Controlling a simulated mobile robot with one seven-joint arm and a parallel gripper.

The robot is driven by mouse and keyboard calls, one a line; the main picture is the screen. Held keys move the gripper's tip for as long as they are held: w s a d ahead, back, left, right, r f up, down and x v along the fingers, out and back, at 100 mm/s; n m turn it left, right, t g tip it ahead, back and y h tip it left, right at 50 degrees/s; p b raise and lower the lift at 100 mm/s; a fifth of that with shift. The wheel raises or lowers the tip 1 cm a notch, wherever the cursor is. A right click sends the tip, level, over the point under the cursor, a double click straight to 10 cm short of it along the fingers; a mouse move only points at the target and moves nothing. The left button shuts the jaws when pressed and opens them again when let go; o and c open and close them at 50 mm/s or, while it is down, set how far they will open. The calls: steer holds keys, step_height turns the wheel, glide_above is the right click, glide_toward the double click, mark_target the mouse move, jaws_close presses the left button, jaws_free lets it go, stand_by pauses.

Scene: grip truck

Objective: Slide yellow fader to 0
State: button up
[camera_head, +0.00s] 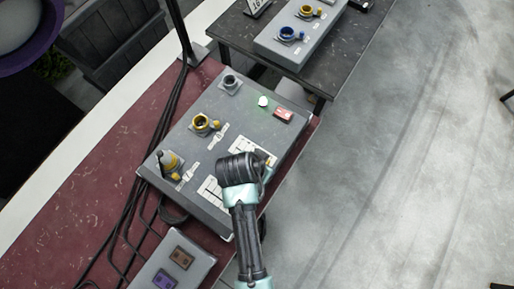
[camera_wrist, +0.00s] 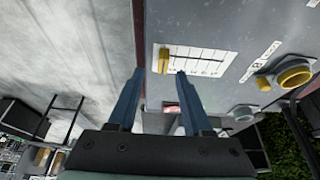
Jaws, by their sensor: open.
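The yellow fader (camera_wrist: 164,60) is a small upright block at the left end of a white scale plate (camera_wrist: 205,54) with dark lines, in the wrist view. My gripper (camera_wrist: 159,76) is open and empty. In that view the fader appears between and just beyond its two blue fingertips; I cannot tell if either finger touches it. In the head view my gripper (camera_head: 266,164) is over the right side of the grey control box (camera_head: 240,108), and the arm hides part of the scale plate. The scale's figures are too small to read.
Yellow connectors (camera_head: 204,123) stand on the box's left side, with a red block (camera_head: 284,114) near its far right edge. A second white plate (camera_head: 213,193) lies near the front. Black cables (camera_head: 165,120) run along the left. The floor at right is clear.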

steer(key=b+v, duration=0.1)
steer(key=v, duration=0.7)
steer(key=shift+r, duration=0.1)
stand_by(0.4)
steer(key=w+a+r+n+t+y+b, duration=0.15)
steer(key=w+r+t, duration=0.35)
steer(key=w+r, duration=0.5)
steer(key=w+a+r+n+t+y+b, duration=0.15)
steer(key=w+r+t, duration=0.5)
steer(key=r, duration=0.75)
steer(key=s+d+r+n+t+b, duration=0.1)
steer(key=s+r+t, duration=0.2)
steer(key=r, duration=0.8)
steer(key=s+r+n+t+b, duration=0.1)
steer(key=s+r+t, duration=0.3)
steer(key=r, duration=0.7)
steer(key=s+d+r+n+t+b, duration=0.1)
steer(key=s+r+t, duration=0.3)
steer(key=r, duration=0.7)
steer(key=shift+d+r+n+t, duration=0.2)
steer(key=shift+d+n+t, duration=0.1)
steer(key=shift+n+t, duration=0.3)
